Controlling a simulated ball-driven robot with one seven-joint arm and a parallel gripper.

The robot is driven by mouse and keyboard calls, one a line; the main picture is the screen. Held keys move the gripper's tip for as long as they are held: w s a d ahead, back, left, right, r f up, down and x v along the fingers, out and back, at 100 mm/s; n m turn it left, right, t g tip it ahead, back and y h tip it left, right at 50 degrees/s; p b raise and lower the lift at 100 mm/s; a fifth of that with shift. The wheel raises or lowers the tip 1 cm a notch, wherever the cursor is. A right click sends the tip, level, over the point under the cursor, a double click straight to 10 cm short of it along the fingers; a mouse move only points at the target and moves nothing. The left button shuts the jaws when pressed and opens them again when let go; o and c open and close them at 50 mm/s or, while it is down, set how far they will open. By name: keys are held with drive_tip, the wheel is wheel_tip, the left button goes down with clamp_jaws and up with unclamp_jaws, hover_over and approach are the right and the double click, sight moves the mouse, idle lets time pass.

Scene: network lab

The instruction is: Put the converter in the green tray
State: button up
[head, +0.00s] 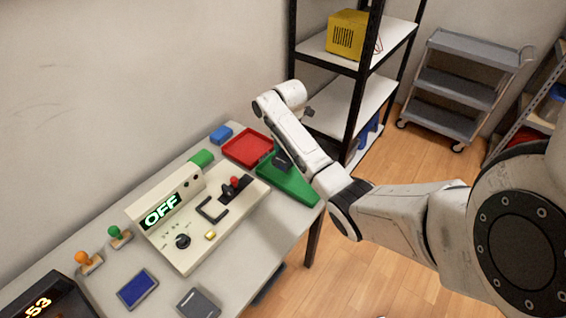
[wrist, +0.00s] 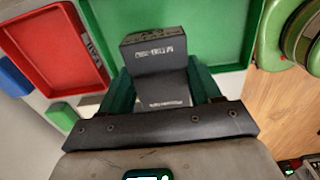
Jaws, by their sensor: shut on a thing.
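The converter is a dark grey box with small white print, seen in the wrist view (wrist: 158,52) between the two finger ends of my gripper (wrist: 162,85). My gripper is shut on it. In the head view the dark converter (head: 282,160) shows small at the end of my arm, over the green tray (head: 300,190). The green tray (wrist: 225,68) also lies behind the converter in the wrist view. How high the converter is above the tray floor cannot be told. My arm hides part of the tray.
A red tray (head: 247,147) sits beside the green tray, with a blue block (head: 221,135) and a green block (head: 201,159) nearby. A beige panel reading OFF (head: 205,215) fills the table's middle. A black shelf (head: 357,70) stands behind.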

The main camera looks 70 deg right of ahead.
sight(283, 154)
drive_tip(key=w+f, duration=0.1)
drive_tip(key=w+d+f, duration=0.1)
drive_tip(key=d+f, duration=0.1)
drive_tip(key=f, duration=0.1)
drive_tip(key=shift+w+d+f+b, duration=0.1)
drive_tip(key=shift+w+b, duration=0.2)
drive_tip(key=shift+w, duration=0.1)
drive_tip(key=shift+f, duration=1.5)
drive_tip(key=shift+f, duration=0.1)
drive_tip(key=o, duration=1.5)
wheel_tip(283, 154, up, 12)
drive_tip(key=shift+s, duration=0.1)
